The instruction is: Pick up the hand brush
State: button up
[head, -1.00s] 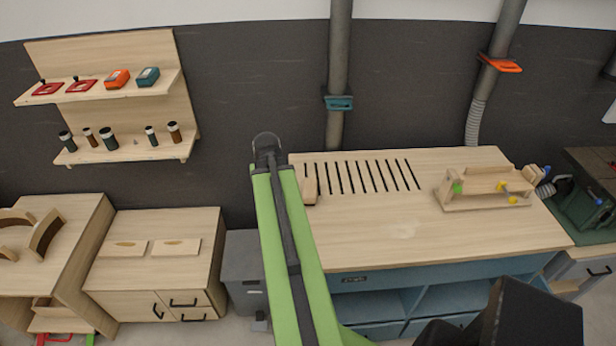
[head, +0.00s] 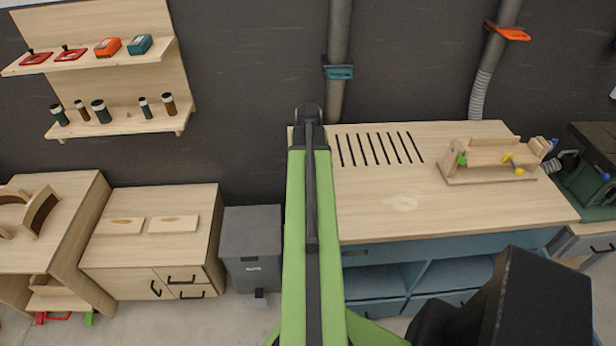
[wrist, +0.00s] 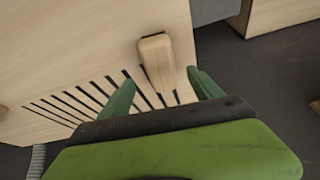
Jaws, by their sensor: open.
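The hand brush (wrist: 156,60) shows in the wrist view as a pale wooden block with rounded edges, lying on the slotted worktop (wrist: 95,45) near its edge. No bristles can be made out. My gripper (wrist: 160,80) is open, with one green finger on each side of the brush's line. The brush shows between and beyond the fingertips; I cannot tell the height gap. In the head view my arm covers the brush, and the worktop (head: 400,205) extends to the right of the arm.
A wooden jig (head: 490,165) stands at the worktop's right side. A grey bin (head: 252,245) stands on the floor left of the workbench, beside a low wooden cabinet (head: 150,250). Vertical pipes (head: 338,45) run up the wall behind. The worktop's middle is clear.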

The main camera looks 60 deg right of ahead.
jog(key=shift+b+x, duration=0.4)
jog(key=shift+x, duration=0.85)
jog(key=shift+r, duration=0.15)
jog(key=b+x, duration=0.5)
jog(key=shift+f, duration=0.25)
jog(key=shift+s+r, duration=0.1)
jog(key=shift+r, duration=0.1)
jog(key=shift+f, duration=0.2)
jog(key=c, duration=1.6)
